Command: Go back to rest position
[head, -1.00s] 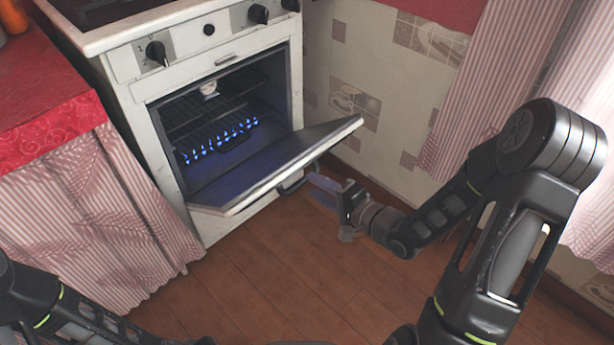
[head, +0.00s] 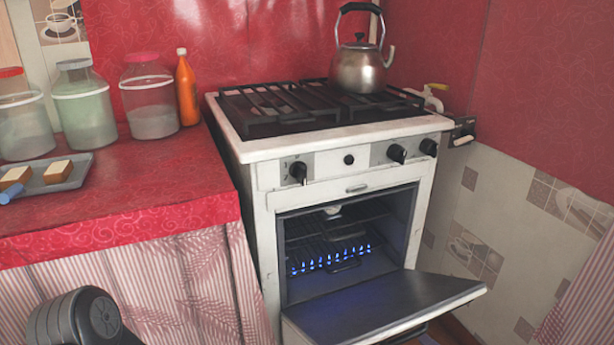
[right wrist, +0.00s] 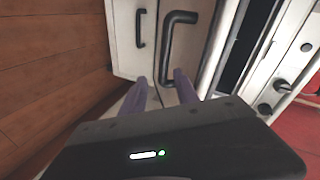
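My right gripper (right wrist: 161,82) shows in the right wrist view with its two purple fingers apart and nothing between them. Its fingertips point toward a large dark handle (right wrist: 168,45) on the stove front, and I see no grip on it. My left gripper is out of view; only a dark joint of my left arm shows at the bottom left of the head view. The oven door (head: 390,305) of the white stove (head: 265,215) is tilted open, with blue flames (head: 330,260) burning inside.
A metal kettle (head: 359,70) stands on the stove's back burner grate. On the red counter (head: 150,185) left of the stove are jars (head: 84,105), an orange bottle (head: 187,90) and a dark tray (head: 80,172) with bread pieces. Wooden floor (right wrist: 50,80) shows in the right wrist view.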

